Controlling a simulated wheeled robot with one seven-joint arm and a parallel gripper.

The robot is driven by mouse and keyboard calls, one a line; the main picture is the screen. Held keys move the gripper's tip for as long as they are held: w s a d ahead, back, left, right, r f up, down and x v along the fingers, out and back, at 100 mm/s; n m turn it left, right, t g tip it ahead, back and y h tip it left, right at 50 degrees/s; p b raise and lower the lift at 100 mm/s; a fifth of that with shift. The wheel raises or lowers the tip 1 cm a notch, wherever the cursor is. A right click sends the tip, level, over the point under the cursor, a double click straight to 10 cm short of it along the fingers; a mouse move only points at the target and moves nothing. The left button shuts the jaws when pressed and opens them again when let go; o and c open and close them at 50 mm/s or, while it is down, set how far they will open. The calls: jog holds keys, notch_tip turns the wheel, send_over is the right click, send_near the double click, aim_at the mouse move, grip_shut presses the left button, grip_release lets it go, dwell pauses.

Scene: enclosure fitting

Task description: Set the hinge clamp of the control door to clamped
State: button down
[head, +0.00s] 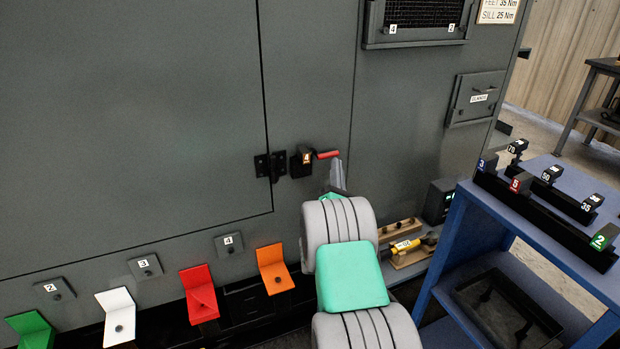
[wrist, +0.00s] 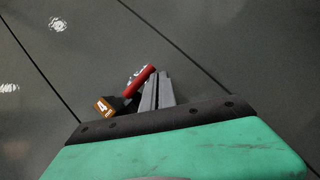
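The control door appears to be the large grey panel (head: 130,120) at left in the head view; no name shows on it. A black hinge (head: 268,166) sits at its right edge. Beside it is the hinge clamp (head: 300,163), a dark block with an orange tag 4 and a red handle (head: 327,154) pointing right. In the wrist view the red handle (wrist: 138,82) slants up and right beside the orange tag (wrist: 104,106). My gripper (wrist: 158,76) has its grey fingers together, just right of the handle, with nothing seen between them. Whether they touch the handle is unclear.
Coloured brackets, including an orange one (head: 274,268) and a red one (head: 198,292), line the cabinet's foot. A blue cart (head: 450,235) with numbered blocks stands at right. A wooden holder with a yellow tool (head: 405,245) lies low beside my arm. The cabinet face around the clamp is clear.

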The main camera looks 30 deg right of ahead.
jog(key=shift+d+r, duration=0.1)
jog(key=shift+r, duration=0.2)
jog(key=s+a+f+b, duration=0.1)
jog(key=s+f+b, duration=0.8)
jog(key=f+b, duration=0.1)
jog(key=shift+a, duration=0.3)
